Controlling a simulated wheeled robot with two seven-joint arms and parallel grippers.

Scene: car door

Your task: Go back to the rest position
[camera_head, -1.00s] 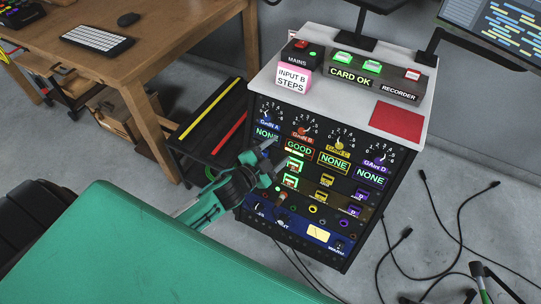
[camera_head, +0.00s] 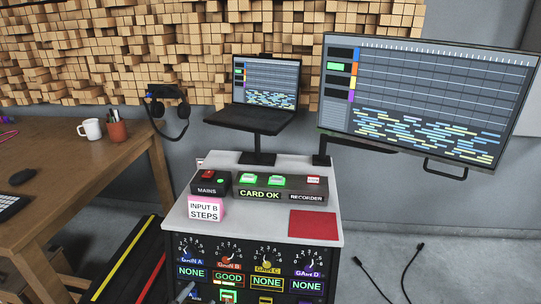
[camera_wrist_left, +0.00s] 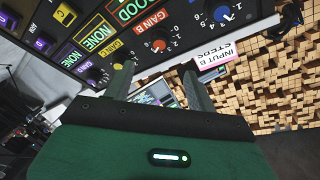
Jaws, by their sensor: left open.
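My left gripper (camera_wrist_left: 158,82) is open and empty in the left wrist view, its two dark fingers apart below the rack panel. In the head view only a fingertip of it (camera_head: 184,291) shows at the bottom edge, in front of the panel's left side. The rack panel (camera_head: 240,262) has knobs Gain A to Gain D. The Gain B display (camera_head: 229,276) reads GOOD; the displays for A, C and D read NONE. The Gain B knob also shows in the left wrist view (camera_wrist_left: 158,46). My right gripper is out of view.
The white rack top (camera_head: 262,228) carries a MAINS box (camera_head: 208,184), a CARD OK box (camera_head: 260,192), a pink-edged note (camera_head: 205,209) and a red pad (camera_head: 313,225). A wooden desk (camera_head: 90,170) stands left. A large monitor (camera_head: 430,95) overhangs right. Cables lie on the floor right.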

